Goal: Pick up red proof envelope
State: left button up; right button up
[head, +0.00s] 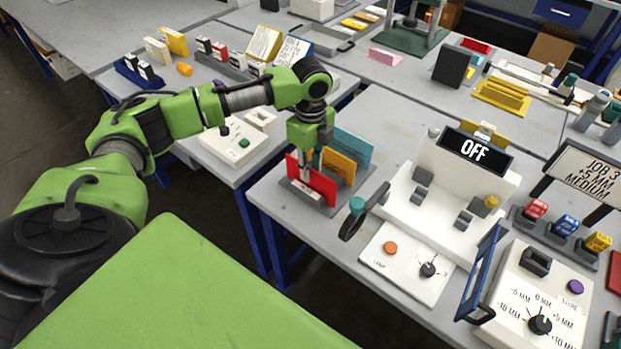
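The red proof envelope (323,190) stands upright in the front slot of a grey rack (327,209) at the near left edge of the middle table. An orange envelope (340,164) and a blue envelope (354,149) stand behind it. My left gripper (307,173) points down at the red envelope, its fingers overlapping the envelope's upper left part in the head view. Whether the fingers touch or grip it cannot be told. My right gripper is not in view.
A white plotter unit with an OFF display (474,149) stands right of the rack. A control panel (405,262) with an orange button and a knob lies in front of it. A white box with a green button (244,143) sits on the left table, across a gap.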

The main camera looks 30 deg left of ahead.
pick_arm(q)
notch_tip(320, 180, down, 3)
jog(key=shift+w+a+f, duration=0.1)
jog(key=shift+a, duration=0.05)
jog(key=shift+c, duration=0.7)
grip_shut()
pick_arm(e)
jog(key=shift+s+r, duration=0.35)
